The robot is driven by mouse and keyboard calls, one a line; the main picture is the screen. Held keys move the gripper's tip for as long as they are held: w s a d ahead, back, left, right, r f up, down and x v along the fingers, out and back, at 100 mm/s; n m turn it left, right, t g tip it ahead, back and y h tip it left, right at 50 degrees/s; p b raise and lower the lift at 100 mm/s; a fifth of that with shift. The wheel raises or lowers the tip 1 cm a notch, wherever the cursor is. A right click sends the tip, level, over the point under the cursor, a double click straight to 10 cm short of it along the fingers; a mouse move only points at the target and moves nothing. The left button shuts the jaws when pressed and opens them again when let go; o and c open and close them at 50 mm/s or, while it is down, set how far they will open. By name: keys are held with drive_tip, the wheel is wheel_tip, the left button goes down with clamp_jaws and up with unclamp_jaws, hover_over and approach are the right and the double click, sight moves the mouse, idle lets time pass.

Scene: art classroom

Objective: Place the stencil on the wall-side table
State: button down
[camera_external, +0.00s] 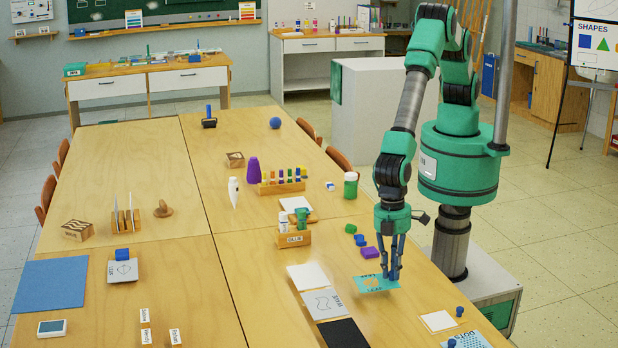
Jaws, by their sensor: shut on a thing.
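A teal stencil card (371,284) with a cut-out pattern is at the right part of the large wooden table. My gripper (391,277) points down and is shut on its right edge; the fingers hide that edge. I cannot tell whether the card touches the tabletop or is just above it. A white-fronted table with drawers and a wooden top (215,71) stands by the green board at the back left. Another wood-topped cabinet table (290,46) stands against the back wall to its right.
A white block (375,105) stands behind. Chairs (340,158) line the table's sides.

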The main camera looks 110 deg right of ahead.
sight(390, 273)
drive_tip(key=shift+w+a, duration=0.3)
drive_tip(key=shift+a, duration=0.05)
drive_tip(key=shift+f+b, duration=0.35)
drive_tip(key=shift+f, duration=1.4)
drive_tip(key=shift+f, duration=0.15)
drive_tip(key=c, duration=1.7)
unclamp_jaws()
drive_tip(key=shift+o, duration=0.2)
wheel_tip(390, 273, up, 12)
drive_tip(key=d+p, duration=0.1)
drive_tip(key=shift+w+p, duration=0.15)
drive_tip(key=shift+p, duration=0.25)
